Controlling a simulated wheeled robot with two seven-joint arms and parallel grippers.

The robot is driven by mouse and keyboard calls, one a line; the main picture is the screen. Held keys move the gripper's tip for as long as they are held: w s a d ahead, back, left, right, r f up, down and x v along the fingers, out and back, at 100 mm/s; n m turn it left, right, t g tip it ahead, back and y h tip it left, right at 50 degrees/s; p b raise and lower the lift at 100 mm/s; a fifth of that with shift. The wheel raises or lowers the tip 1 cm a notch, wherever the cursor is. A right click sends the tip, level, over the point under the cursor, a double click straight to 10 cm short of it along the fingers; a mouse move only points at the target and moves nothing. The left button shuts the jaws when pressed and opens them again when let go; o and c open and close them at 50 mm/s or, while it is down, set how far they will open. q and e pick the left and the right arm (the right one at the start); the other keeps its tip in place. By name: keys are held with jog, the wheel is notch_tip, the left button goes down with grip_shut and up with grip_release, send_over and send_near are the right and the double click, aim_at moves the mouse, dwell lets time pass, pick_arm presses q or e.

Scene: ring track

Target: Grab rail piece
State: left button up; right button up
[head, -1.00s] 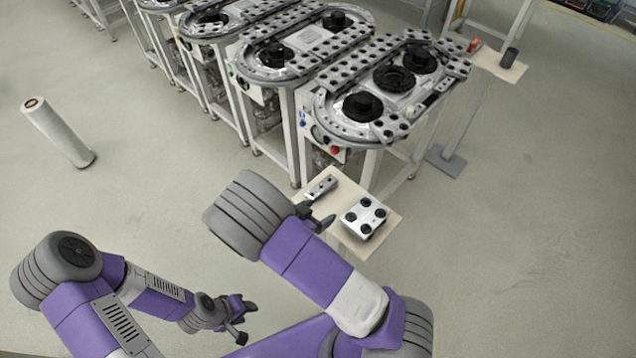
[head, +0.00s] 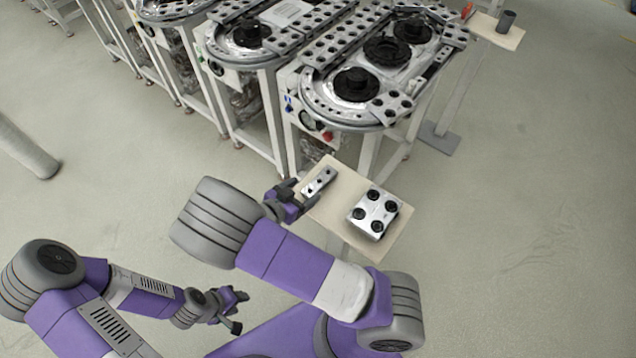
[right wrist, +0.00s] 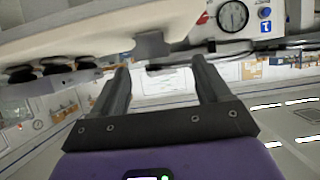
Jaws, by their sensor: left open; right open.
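The rail piece (head: 319,181) is a small grey metal bar with dark holes. It lies on the left part of a small beige board (head: 345,180) in the head view. My right gripper (head: 301,194) is open at the board's left edge, just beside the rail piece, with nothing held. In the right wrist view my right gripper (right wrist: 160,65) shows two spread fingers. A grey block, apparently the end of the rail piece (right wrist: 152,45), shows just beyond them at the board's edge. My left gripper (head: 236,309) is open and empty, low over the floor.
A silver block with black wheels (head: 374,213) sits on the board right of the rail piece. An oval track table (head: 340,112) stands behind the board, with similar tables leftward. Another small board (head: 497,30) is at upper right. A pale cylinder (head: 22,148) is at left.

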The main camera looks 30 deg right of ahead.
aim_at(318, 182)
jog(key=x, duration=0.2)
jog(key=b+x, duration=0.1)
jog(key=x, duration=0.2)
jog(key=shift+s+d+b, duration=0.25)
jog(key=shift+d+b, duration=0.05)
jog(key=shift+d, duration=0.2)
jog(key=shift+w+d, duration=0.15)
jog(key=shift+d, duration=0.05)
jog(key=shift+r, duration=0.1)
grip_shut()
